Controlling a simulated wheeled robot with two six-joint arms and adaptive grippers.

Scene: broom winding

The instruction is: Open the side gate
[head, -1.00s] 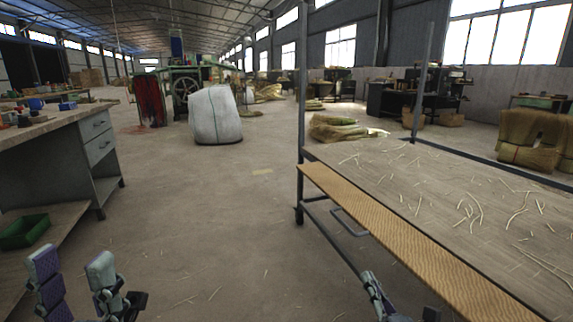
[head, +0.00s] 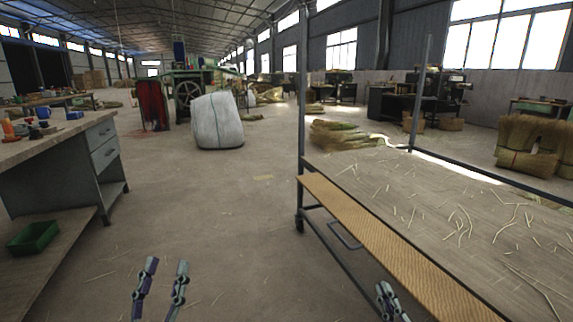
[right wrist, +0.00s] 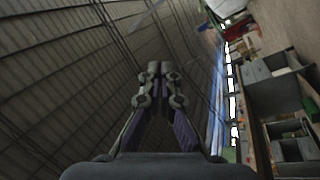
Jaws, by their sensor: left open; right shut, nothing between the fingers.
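A grey metal-framed cart or table (head: 420,190) stands on the right, its top scattered with straw. A long tan board (head: 385,235) runs along its near side; I cannot tell for sure whether this is the side gate or whether it is latched. A dark loop-shaped bar (head: 346,236) sits below the board. My left gripper (head: 166,266) is open and empty over the floor, left of the cart and apart from it. My right gripper (head: 384,288) is shut and empty beside the board's lower part. In the right wrist view its fingertips (right wrist: 158,68) meet, with the roof behind.
A workbench with drawers (head: 100,145) stands at the left, with a green bin (head: 34,237) on its lower shelf. A white sack (head: 217,122) stands on the floor ahead. An upright post (head: 302,95) rises at the cart's far corner. The floor between bench and cart is clear.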

